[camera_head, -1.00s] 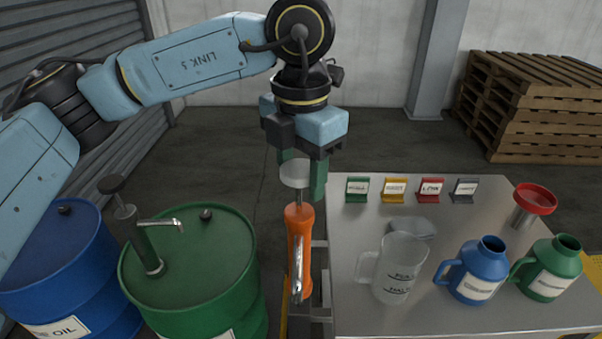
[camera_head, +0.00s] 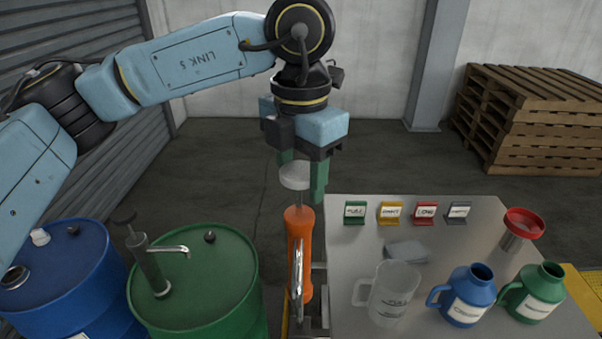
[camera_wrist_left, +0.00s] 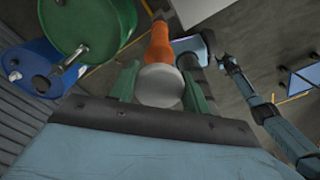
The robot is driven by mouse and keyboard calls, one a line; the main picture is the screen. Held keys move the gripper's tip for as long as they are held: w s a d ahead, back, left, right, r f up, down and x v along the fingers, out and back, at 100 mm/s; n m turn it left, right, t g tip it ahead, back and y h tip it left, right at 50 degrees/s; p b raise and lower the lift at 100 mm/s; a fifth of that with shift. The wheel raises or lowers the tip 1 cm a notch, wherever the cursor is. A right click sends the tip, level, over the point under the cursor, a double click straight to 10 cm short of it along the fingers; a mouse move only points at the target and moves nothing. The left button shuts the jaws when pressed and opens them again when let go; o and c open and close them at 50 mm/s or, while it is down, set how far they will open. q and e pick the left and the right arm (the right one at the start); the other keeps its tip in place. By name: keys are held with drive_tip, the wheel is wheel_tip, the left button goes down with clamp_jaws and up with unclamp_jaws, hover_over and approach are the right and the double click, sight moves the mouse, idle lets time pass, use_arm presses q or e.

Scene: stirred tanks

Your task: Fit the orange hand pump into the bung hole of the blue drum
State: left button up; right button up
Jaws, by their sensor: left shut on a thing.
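The orange hand pump (camera_head: 299,237) hangs upright in front of me, with a pale round knob (camera_head: 295,176) at its top and a metal spout down its side. My left gripper (camera_head: 302,180) is shut on the knob, its green fingers on either side; this also shows in the left wrist view (camera_wrist_left: 160,86). The blue drum (camera_head: 68,290) stands at the far left, apart from the pump. Its top carries a dark ringed opening (camera_head: 15,277), a white cap (camera_head: 40,237) and a small dark cap. My right arm appears in the left wrist view, its gripper too small to read.
A table (camera_head: 345,240) at right holds a clear jug (camera_head: 392,295), blue and green jugs, a red funnel and label stands. Pallets (camera_head: 530,120) stand behind.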

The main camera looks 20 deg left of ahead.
use_arm(q)
drive_tip(key=shift+r+p, duration=1.35)
drive_tip(key=shift+r, duration=1.35)
wheel_tip(320, 180, up, 14)
drive_tip(key=p, duration=0.8)
drive_tip(key=shift+f+p, duration=0.15)
drive_tip(key=shift+p, duration=0.2)
